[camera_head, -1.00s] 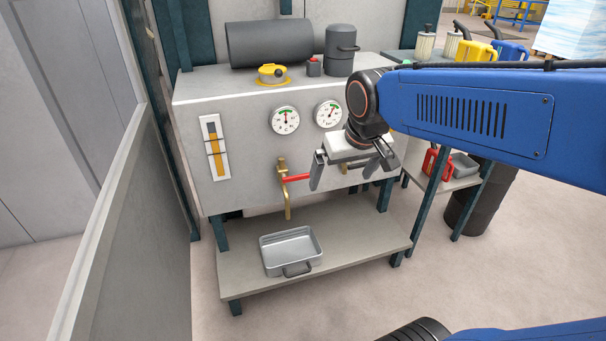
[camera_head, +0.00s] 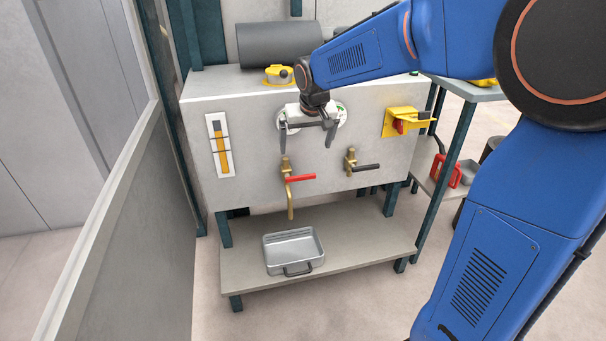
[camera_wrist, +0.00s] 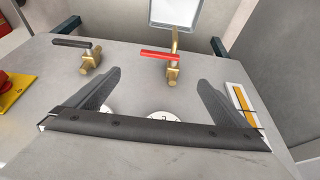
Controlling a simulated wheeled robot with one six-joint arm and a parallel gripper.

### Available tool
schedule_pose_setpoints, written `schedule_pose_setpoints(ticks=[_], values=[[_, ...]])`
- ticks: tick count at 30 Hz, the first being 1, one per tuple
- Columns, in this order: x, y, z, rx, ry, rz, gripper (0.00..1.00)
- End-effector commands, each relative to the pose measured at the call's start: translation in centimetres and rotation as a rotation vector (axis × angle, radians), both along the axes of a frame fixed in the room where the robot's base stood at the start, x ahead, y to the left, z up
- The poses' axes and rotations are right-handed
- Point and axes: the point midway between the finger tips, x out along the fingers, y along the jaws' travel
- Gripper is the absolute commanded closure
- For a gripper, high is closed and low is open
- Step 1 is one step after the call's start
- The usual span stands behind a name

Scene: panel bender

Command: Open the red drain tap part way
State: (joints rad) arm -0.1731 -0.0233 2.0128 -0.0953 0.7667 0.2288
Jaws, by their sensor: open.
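The red drain tap (camera_head: 300,178) has a brass body and a red lever that points right, across its downward brass spout. It sits on the front of the grey tank (camera_head: 250,188). In the wrist view the red lever (camera_wrist: 160,55) lies beyond my fingertips, about midway between them. My gripper (camera_head: 307,146) is open and empty, in front of the gauges and just above the tap, fingers pointing down. It also shows in the wrist view (camera_wrist: 158,78). Neither finger appears to touch the lever. A metal drain tray (camera_head: 318,262) stands on the shelf under the spout.
A second brass tap with a black lever (camera_head: 367,167) is to the right. A yellow bracket with a red part (camera_head: 405,123) is further right on the tank front. A sight gauge (camera_head: 219,146) is at left. A grey panel wall (camera_head: 110,230) borders the left.

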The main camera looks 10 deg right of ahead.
Motion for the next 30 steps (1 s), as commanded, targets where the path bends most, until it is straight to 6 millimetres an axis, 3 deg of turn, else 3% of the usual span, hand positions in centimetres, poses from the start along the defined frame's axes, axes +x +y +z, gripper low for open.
schedule_pose_setpoints(ticks=[24, 30], values=[[5.0, -0.1, -12.5, -0.001, 0.003, 0.0, 0.0], [6.0, -0.1, -14.7, -0.001, 0.003, 0.0, 0.0]])
